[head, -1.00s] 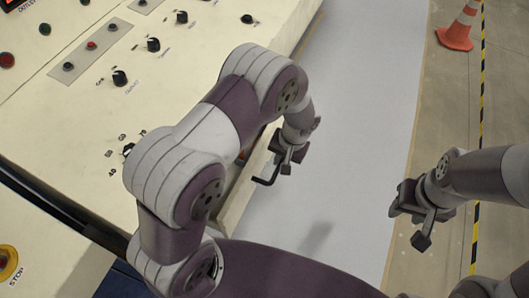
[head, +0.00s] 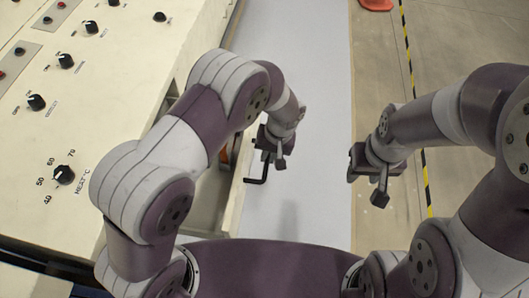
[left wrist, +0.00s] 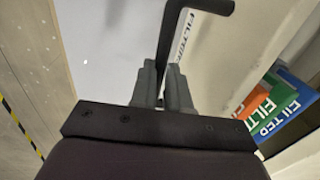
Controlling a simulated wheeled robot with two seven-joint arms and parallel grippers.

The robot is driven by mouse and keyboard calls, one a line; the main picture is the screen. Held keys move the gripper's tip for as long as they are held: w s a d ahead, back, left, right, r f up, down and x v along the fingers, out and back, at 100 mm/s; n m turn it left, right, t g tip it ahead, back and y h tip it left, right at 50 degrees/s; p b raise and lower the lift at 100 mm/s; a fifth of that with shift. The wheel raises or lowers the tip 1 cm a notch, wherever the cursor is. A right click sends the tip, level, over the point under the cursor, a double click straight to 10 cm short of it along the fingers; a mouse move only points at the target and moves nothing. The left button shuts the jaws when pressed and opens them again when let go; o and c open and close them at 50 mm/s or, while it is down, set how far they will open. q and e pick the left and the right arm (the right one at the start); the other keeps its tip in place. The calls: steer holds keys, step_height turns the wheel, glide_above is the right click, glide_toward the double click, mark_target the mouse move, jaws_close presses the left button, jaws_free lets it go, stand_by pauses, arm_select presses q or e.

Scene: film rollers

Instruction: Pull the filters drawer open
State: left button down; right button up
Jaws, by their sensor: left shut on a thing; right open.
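The filters drawer (head: 235,200) stands partly out from the right side of the cream machine, with its inside partly visible behind my left arm. Its dark bent handle (head: 256,181) sticks out from the front. My left gripper (head: 266,158) is shut on this handle. In the left wrist view the fingers (left wrist: 165,82) close around the black handle bar (left wrist: 172,30), beside the lettered label (left wrist: 183,38) on the pale drawer front (left wrist: 228,50). My right gripper (head: 366,168) is open and empty, apart from the drawer at the right.
Coloured filter boxes (left wrist: 283,103) show in the drawer. The cream control panel (head: 110,60) with several knobs fills the left. A white floor strip (head: 300,60) beyond the drawer is clear. An orange cone (head: 376,4) stands far off at the top.

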arm_select(q)
steer(key=shift+d, duration=0.2)
steer(key=c, duration=1.1)
jaws_free()
step_height(320, 180, up, 13)
steer(key=d, duration=0.2)
steer(key=shift+d+f, duration=0.2)
